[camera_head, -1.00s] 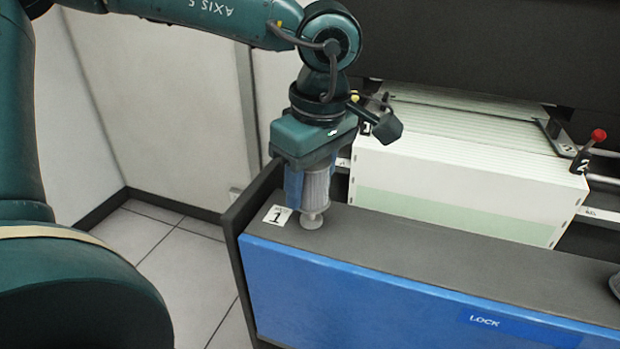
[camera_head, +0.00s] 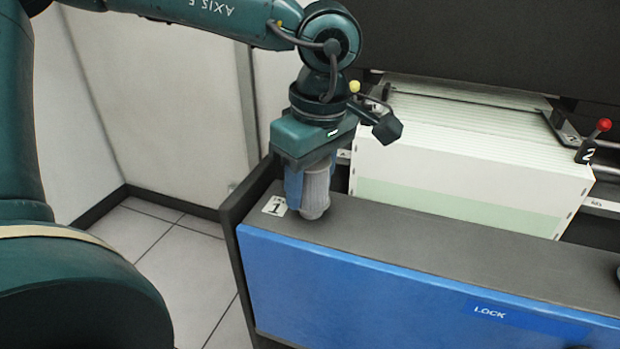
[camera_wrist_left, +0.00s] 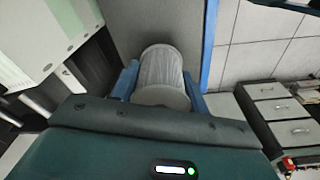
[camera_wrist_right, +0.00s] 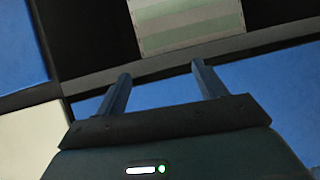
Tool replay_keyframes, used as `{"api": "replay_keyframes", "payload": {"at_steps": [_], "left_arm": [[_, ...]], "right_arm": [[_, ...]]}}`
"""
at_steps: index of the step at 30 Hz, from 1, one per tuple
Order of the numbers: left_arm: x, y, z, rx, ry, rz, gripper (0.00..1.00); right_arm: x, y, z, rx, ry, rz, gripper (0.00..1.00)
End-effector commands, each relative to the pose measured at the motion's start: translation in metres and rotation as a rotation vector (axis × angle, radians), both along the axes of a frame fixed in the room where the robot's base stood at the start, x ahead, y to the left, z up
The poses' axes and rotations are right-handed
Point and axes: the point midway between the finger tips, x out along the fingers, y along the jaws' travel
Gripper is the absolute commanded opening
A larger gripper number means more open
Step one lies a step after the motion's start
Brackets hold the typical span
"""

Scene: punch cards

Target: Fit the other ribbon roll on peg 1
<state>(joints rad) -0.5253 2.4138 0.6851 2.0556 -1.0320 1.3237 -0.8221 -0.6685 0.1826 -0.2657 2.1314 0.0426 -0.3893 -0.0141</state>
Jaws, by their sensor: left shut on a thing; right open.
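A grey-white ribbon roll (camera_head: 316,192) stands upright at the left end of the dark ledge, beside the label "1" (camera_head: 274,206). My left gripper (camera_head: 306,190) points down and is shut on the roll, which also shows between its blue fingers in the left wrist view (camera_wrist_left: 162,72). The roll's lower end is at the ledge top. The peg under it is hidden. My right gripper (camera_wrist_right: 160,82) is open with nothing between its fingers, in front of a blue panel. It does not show in the head view.
A stack of white and green paper (camera_head: 470,160) stands behind the ledge (camera_head: 420,237). A red-knobbed lever (camera_head: 603,126) marked "2" is at the right. The blue front panel (camera_head: 370,285) reads "LOCK". Tiled floor (camera_head: 175,250) lies left.

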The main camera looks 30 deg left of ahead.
Motion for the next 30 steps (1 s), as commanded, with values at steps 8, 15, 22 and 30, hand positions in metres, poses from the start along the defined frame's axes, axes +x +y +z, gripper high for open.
{"api": "replay_keyframes", "payload": {"at_steps": [8, 15, 22, 30], "left_arm": [[0.0, 0.0, 0.0, 0.0, -0.001, 0.0, 0.2], [0.0, 0.0, -0.004, 0.0, -0.001, 0.0, 0.2], [0.0, 0.0, -0.009, 0.0, -0.001, 0.0, 0.2], [0.0, 0.0, -0.011, 0.0, 0.0, 0.0, 0.52]], "right_arm": [[-0.006, 0.001, -0.008, -0.005, 0.025, 0.004, 0.71], [-0.007, 0.001, -0.013, -0.005, 0.025, 0.004, 0.71], [-0.006, 0.001, -0.017, -0.005, 0.025, 0.004, 0.71], [-0.006, 0.001, -0.02, -0.005, 0.025, 0.005, 0.71]]}}
